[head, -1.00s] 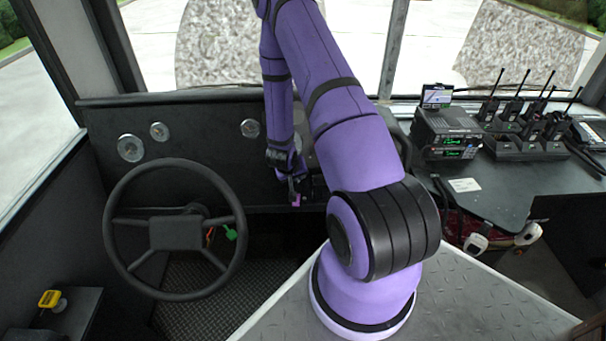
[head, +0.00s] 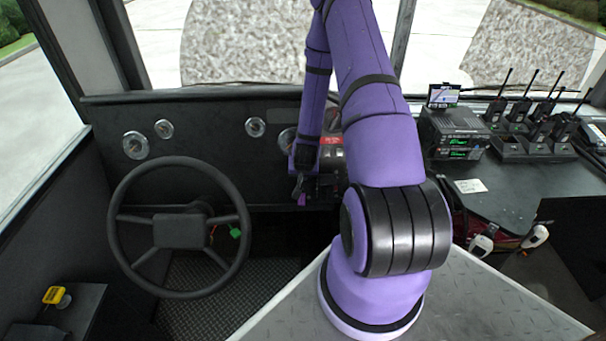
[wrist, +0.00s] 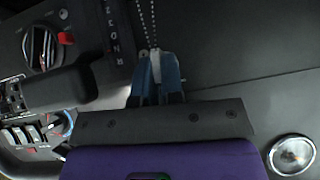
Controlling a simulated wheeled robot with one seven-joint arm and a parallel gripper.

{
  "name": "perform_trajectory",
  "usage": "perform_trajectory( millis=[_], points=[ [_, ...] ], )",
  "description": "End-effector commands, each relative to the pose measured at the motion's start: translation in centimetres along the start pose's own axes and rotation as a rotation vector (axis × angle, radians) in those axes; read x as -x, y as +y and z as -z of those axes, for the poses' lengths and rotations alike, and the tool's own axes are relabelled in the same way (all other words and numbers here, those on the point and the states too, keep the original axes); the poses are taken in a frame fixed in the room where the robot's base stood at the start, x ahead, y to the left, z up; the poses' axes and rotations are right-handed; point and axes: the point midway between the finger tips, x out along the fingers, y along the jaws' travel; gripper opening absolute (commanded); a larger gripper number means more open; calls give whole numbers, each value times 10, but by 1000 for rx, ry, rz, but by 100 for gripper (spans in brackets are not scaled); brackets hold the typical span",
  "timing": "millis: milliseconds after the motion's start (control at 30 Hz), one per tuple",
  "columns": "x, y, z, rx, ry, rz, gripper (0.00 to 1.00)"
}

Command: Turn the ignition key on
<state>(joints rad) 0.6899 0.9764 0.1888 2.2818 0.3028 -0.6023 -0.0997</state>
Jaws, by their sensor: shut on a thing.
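My gripper (head: 302,190) is at the dashboard, right of the steering wheel and partly behind my arm in the head view. In the wrist view its blue fingertips (wrist: 156,78) are shut on a small pale piece, which looks like the ignition key (wrist: 155,62). A bead chain (wrist: 148,25) runs from the key to the top edge of the picture. The key sits beside a dark panel with white lettering (wrist: 112,32). The fingers hide most of the key, so its turn angle cannot be told. The key cannot be made out in the head view.
The steering wheel (head: 180,230) is left of my gripper. In the wrist view a dark lever (wrist: 60,90), a red-pointer knob (wrist: 48,42) and rocker switches (wrist: 30,135) are close on the left; a round gauge (wrist: 292,155) is at lower right. Radios (head: 452,135) stand on the right counter.

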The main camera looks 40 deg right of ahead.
Motion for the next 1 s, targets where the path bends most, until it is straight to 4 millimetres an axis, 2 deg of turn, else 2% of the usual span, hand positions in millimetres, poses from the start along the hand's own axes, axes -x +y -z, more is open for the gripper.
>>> perform_trajectory(
  millis=[200,233,300,333,667,833,1000],
  points=[
    [0,0,-1,1,-1,-1,0],
    [0,0,-1,1,-1,-1,15],
    [0,0,-1,1,-1,-1,31],
    [0,0,0,1,-1,-1,34],
    [3,0,0,1,0,-1,34],
    [20,0,0,2,1,0,34],
    [47,0,1,2,1,-1,34]
  ],
)
